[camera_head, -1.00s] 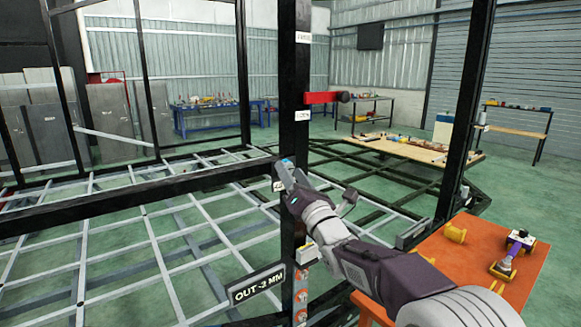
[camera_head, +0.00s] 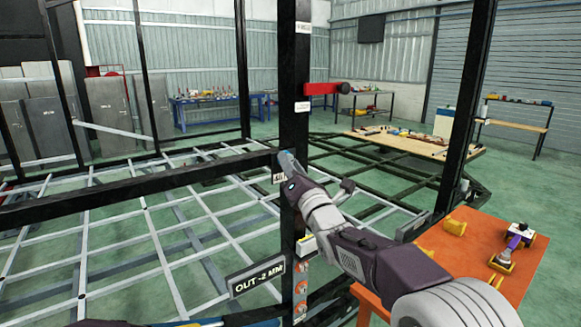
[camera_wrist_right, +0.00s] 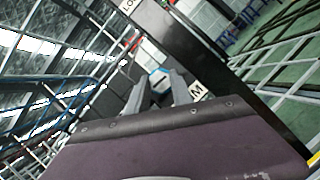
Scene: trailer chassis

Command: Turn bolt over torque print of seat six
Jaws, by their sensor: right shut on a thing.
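My right gripper (camera_head: 287,160) is at the black upright post (camera_head: 295,120), where a black cross rail meets it. In the right wrist view its two grey fingers (camera_wrist_right: 160,90) close around a small grey and blue piece (camera_wrist_right: 158,76), which seems to be the bolt. The fingers hide most of it and its seat in the head view. A sign (camera_head: 256,278) low on the post reads "OUT -2 MM". Several orange round spots (camera_head: 301,287) run down the post below the gripper. Part of my left arm shows at the bottom edge; its fingers are cut off.
A red bar (camera_head: 322,88) with a dark knob juts right from the post above my gripper. An orange table (camera_head: 470,265) with a yellow piece (camera_head: 455,227) and a purple-handled tool (camera_head: 510,247) stands at the right. The grey lattice frame fills the left floor.

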